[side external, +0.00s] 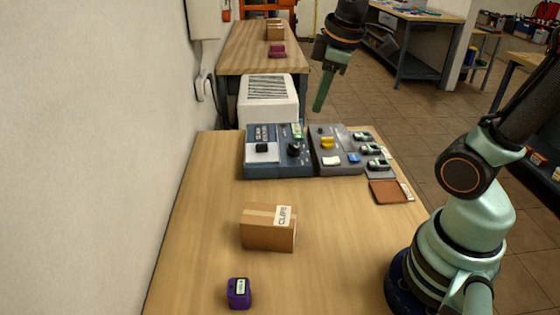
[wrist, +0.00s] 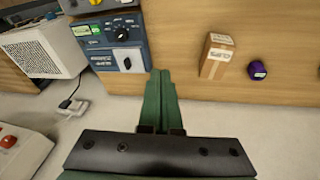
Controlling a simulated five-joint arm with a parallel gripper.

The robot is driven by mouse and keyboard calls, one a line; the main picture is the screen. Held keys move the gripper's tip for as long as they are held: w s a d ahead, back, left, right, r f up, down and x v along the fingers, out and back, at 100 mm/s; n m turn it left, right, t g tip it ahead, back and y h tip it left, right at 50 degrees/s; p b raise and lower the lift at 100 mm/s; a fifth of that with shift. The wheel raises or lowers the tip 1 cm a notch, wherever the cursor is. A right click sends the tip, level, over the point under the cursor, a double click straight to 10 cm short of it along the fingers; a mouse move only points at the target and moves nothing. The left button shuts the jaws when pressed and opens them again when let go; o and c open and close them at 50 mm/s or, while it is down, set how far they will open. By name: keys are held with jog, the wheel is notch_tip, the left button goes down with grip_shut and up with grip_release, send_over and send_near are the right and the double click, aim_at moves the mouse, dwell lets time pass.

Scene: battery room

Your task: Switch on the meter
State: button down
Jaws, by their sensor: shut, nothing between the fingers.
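A blue-grey panel (side external: 262,171) with a lit green display (side external: 297,131) and a black knob (side external: 293,149) stands at the far end of the table; it looks like the meter. In the wrist view the panel (wrist: 108,58) shows at upper left, with its green display (wrist: 87,30), a round dial knob (wrist: 120,35) and a small dark part (wrist: 127,63) on its front face. My gripper (side external: 318,109) is shut and empty, raised above and beyond the panels. Its closed fingers (wrist: 161,73) point toward the panel's right edge in the wrist view, apart from it.
A grey panel (side external: 350,171) with a yellow knob stands right of the blue one, with several small switch units (side external: 378,165) beside it. A brown tray (side external: 388,193), a CLIPS box (side external: 262,235) and a purple block (side external: 238,294) lie nearer. A white vented box (side external: 268,104) stands behind.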

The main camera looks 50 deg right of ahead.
jog(key=w+d+f+n+g, duration=0.25)
jog(key=w+d+n, duration=0.25)
jog(key=d+n, duration=0.4)
jog(key=n+g+y, duration=0.2)
jog(key=n+g, duration=0.2)
jog(key=n, duration=0.8)
send_over(338, 159)
jog(key=w+d, duration=0.2)
jog(key=w, duration=0.2)
jog(key=shift+w+d+x, duration=0.1)
jog(key=shift+w+x, duration=0.05)
jog(key=shift+x, duration=0.75)
jog(key=shift+w+d+x, duration=0.1)
jog(key=shift+w+x, duration=0.05)
jog(key=shift+x, duration=0.75)
jog(key=shift+w+x, duration=0.15)
jog(key=shift+x, duration=0.7)
jog(key=shift+f, duration=0.15)
jog(key=x, duration=1.2)
jog(key=shift+w+f, duration=0.35)
jog(key=shift+d+f, duration=0.15)
jog(key=shift+f, duration=0.6)
jog(key=shift+s, duration=0.1)
